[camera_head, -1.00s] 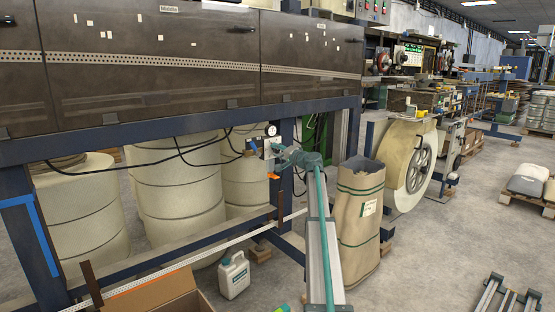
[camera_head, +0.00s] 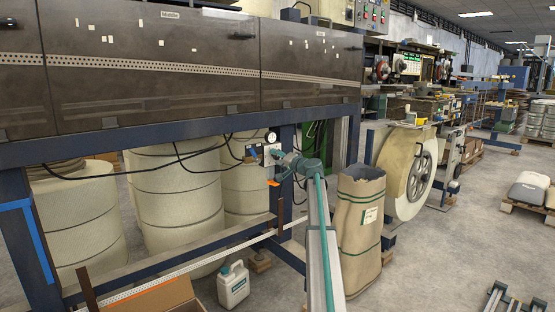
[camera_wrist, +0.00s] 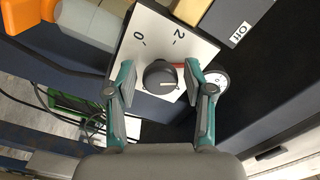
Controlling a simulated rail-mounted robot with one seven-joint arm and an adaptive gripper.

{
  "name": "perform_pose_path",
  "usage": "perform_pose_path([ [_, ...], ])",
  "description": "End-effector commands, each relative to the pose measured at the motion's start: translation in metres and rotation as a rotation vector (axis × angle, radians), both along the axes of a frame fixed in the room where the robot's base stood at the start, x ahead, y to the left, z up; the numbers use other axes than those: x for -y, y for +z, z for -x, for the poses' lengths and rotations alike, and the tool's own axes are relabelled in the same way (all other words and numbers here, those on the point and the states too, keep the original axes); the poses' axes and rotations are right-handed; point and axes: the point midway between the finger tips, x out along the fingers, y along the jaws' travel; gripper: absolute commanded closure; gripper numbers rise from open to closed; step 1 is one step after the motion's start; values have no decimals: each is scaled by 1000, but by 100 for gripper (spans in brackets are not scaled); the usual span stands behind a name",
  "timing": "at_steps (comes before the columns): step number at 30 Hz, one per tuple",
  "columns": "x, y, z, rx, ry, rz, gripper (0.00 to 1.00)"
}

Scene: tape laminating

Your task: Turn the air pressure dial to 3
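The air pressure dial (camera_wrist: 160,77) is a dark grey round knob on a white plate (camera_wrist: 145,22) marked "0" and "2" in the wrist view. I cannot make out a "3" or where the knob points. My gripper (camera_wrist: 159,68) is open, with one teal-and-grey finger on each side of the knob. Gaps show between the fingers and the knob. A round white gauge (camera_wrist: 217,82) is partly hidden behind the right finger. In the head view the gauge (camera_head: 271,136) sits above my gripper (camera_head: 274,152), which hides the knob.
A blue machine frame (camera_head: 287,185) surrounds the panel, with pale drums (camera_head: 178,195) behind it. A brown paper sack (camera_head: 361,225) stands right of my arm. A white jug (camera_head: 233,285) and a cardboard box (camera_head: 165,298) are on the floor. Cables (camera_wrist: 60,72) hang beside the panel.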

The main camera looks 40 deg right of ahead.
Motion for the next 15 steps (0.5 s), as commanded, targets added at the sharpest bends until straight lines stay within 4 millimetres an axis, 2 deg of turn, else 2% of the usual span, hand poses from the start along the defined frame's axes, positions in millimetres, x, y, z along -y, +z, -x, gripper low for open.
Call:
perform_pose_path([
  [10,0,0,1,0,-1,-1,39],
  [15,1,0,15,1,-2,0,39],
])
